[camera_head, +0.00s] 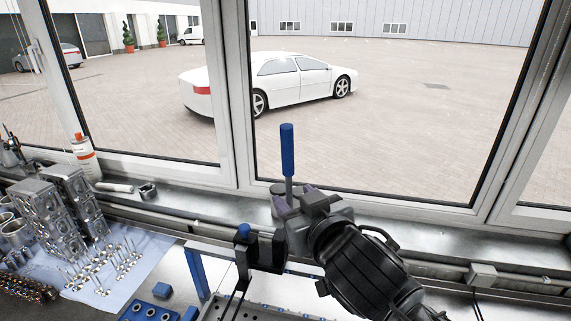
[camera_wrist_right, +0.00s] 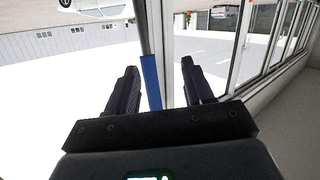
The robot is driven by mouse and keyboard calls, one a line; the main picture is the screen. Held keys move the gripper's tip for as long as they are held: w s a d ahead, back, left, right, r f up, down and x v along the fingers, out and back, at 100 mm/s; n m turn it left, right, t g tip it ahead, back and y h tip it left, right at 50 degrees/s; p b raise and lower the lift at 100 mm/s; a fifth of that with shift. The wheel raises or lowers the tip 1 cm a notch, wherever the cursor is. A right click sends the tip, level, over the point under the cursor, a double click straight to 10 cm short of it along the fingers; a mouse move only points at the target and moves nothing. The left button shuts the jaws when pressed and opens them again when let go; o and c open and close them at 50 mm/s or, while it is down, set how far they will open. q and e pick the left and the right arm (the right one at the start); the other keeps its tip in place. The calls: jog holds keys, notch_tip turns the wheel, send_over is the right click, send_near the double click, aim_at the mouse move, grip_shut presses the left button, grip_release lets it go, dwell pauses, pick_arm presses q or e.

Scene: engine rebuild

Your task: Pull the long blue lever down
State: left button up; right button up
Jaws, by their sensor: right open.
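The long blue lever (camera_head: 287,150) stands upright in front of the window in the head view, its blue grip on top of a thin grey shaft. My right gripper (camera_head: 284,205) is beside the lower shaft, below the blue grip in that picture. In the right wrist view its two dark fingers (camera_wrist_right: 157,88) are spread apart. The blue grip (camera_wrist_right: 151,82) shows between them, with gaps on both sides and no visible contact. The lever's base is partly hidden by the gripper. My left gripper is not in view.
A black bracket (camera_head: 262,250) with a blue knob (camera_head: 244,230) stands left of my right arm. Metal engine parts (camera_head: 62,215) and several valves stand on a light cloth (camera_head: 150,255) at left. A white-orange tube (camera_head: 84,155) is by the sill. The window frame (camera_head: 230,100) rises behind.

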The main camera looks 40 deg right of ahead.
jog(key=t+h+b, duration=0.1)
jog(key=t, duration=0.1)
send_near(290, 148)
jog(key=f, duration=0.1)
jog(key=w, duration=0.1)
jog(key=shift+m, duration=0.3)
jog(key=x, duration=0.5)
jog(key=r+p+x, duration=0.1)
jog(key=x, duration=0.2)
jog(key=shift+w+d, duration=0.25)
jog(key=shift+d, duration=0.05)
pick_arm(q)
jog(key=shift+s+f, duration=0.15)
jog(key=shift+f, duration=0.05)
pick_arm(e)
jog(key=shift+x, duration=0.8)
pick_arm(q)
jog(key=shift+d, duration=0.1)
pick_arm(e)
jog(key=c, duration=0.8)
grip_shut()
